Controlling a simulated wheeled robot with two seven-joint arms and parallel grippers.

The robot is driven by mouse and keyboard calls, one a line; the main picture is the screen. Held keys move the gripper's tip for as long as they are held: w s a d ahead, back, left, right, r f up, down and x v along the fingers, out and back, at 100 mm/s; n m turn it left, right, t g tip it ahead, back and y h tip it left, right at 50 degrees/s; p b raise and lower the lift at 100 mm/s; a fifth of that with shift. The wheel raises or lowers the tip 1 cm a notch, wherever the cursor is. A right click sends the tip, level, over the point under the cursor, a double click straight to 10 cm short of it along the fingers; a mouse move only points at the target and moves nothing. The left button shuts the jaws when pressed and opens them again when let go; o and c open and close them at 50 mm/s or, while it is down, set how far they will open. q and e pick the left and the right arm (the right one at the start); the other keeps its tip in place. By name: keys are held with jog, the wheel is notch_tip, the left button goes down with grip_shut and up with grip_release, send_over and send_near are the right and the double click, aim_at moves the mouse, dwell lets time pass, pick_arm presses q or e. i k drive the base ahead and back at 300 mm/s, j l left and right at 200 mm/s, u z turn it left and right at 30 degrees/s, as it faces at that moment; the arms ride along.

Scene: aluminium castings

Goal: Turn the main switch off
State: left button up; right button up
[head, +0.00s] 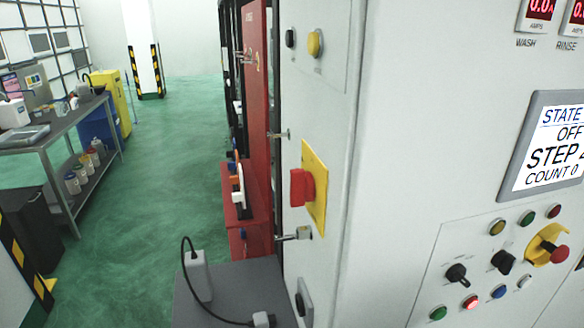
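A red rotary switch handle (301,188) sits on a yellow plate (319,190) on the narrow left side face of the light grey cabinet (400,130). It looks like the main switch. I see the plate at a steep angle, and I cannot read any position marks on it. The handle stands out from the plate and nothing covers it. Neither of my grippers is in view, and nothing touches the handle.
The cabinet front has a screen (553,146) reading STATE OFF, and a button panel with a red emergency stop (558,254). A dark grey surface (235,285) holds a cabled box (197,276). A red cabinet (256,100) stands behind.

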aim_at(302, 182)
jog(key=i, duration=0.15)
jog(key=k+j+z, duration=0.15)
jog(key=k+j, duration=0.15)
jog(key=i+j+z, duration=0.15)
jog(key=j+z, duration=0.15)
jog(key=j, duration=0.7)
jog(key=i+j+z, duration=0.1)
jog(key=j+z, duration=0.2)
jog(key=j, duration=0.7)
jog(key=l, duration=0.7)
jog(key=k, duration=0.1)
